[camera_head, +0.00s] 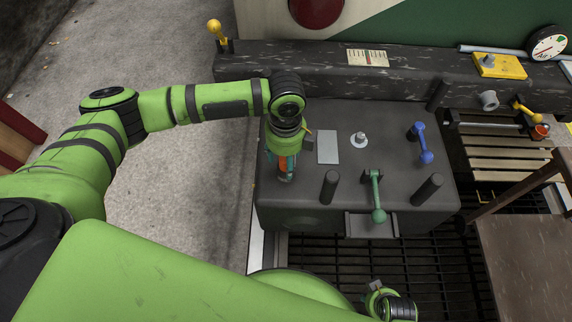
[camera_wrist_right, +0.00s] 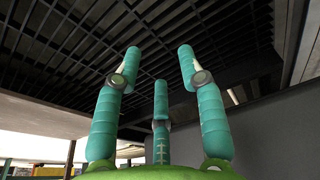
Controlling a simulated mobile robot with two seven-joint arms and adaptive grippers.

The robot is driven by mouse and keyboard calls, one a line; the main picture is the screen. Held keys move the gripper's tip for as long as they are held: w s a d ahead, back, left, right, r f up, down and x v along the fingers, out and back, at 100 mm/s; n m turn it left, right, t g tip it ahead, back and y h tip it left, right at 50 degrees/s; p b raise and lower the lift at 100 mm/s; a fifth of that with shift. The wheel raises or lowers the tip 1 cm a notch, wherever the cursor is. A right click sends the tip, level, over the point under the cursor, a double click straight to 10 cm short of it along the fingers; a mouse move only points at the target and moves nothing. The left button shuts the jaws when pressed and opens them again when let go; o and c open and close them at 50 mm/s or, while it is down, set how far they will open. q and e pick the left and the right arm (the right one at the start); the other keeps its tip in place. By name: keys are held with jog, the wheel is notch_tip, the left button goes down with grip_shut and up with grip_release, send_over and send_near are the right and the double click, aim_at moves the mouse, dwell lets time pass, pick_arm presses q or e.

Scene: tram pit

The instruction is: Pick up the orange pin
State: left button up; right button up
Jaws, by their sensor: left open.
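My left gripper (camera_head: 285,178) points down over the left part of a dark block in the head view, its teal fingers close to the top face. An orange piece (camera_head: 283,162), which looks like the orange pin, shows among these fingers. The fingers and wrist hide most of it, and I cannot tell whether they touch it. The left gripper is open. My right gripper (camera_wrist_right: 158,85) shows three teal fingers spread apart with nothing between them in the right wrist view.
The dark block (camera_head: 340,205) also carries a green handle (camera_head: 376,195), a blue handle (camera_head: 420,143), dark posts and a metal stud (camera_head: 359,140). A dark beam (camera_head: 310,73) runs behind it. A yellow-knobbed lever (camera_head: 215,30) stands at the back left. A brown table (camera_head: 530,260) is at the right.

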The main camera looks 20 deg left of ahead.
pick_arm(q)
grip_shut()
jog(key=shift+r, duration=0.4)
notch_tip(320, 180, up, 9)
jog(key=shift+r+p, duration=0.2)
jog(key=shift+p, duration=1.05)
pick_arm(e)
jog(key=shift+w+d+f+t, duration=0.2)
jog(key=shift+w+f+t, duration=0.4)
jog(key=shift+w+f, duration=0.1)
jog(key=shift+r, duration=0.15)
